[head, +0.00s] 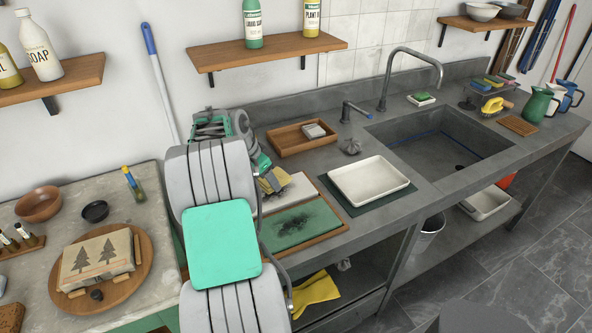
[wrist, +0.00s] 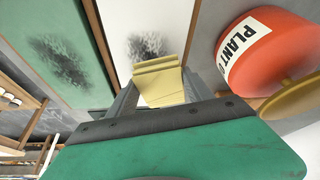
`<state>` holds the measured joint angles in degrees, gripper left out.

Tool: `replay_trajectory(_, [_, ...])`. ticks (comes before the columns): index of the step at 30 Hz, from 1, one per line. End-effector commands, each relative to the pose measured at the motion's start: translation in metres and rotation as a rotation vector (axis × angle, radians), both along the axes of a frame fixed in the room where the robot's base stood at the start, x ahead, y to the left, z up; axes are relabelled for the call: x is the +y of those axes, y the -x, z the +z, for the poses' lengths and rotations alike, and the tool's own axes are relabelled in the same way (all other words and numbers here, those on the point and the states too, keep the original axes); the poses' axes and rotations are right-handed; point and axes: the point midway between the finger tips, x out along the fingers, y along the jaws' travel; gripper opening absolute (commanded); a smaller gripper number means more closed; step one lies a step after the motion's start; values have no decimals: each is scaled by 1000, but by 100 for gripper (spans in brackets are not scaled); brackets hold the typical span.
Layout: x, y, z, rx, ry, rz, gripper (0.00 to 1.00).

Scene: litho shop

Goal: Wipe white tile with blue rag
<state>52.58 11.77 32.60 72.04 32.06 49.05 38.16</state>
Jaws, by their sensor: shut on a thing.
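The white tile (head: 298,188) lies in a wooden-framed tray beside a green tile (head: 308,232). In the wrist view the white tile (wrist: 185,20) carries a dark smudge in front of my fingers. My gripper (head: 268,184) is low over the white tile. I cannot tell whether the rag touches the tile. I see no blue rag. My arm hides part of the tile.
The green tile also has a black smudge. An orange container (wrist: 270,45) stands close right of the white tile in the wrist view. A white tray (head: 368,182) lies right of the tiles, before the sink (head: 440,135).

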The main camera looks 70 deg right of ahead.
Motion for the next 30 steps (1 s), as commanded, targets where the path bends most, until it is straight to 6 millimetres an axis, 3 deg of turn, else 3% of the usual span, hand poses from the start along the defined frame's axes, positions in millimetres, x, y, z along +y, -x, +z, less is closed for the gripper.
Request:
replay_trajectory(15, [4,-6,49,1,0,13,27])
replay_trajectory(30, [6,-9,56,1,-1,21,27])
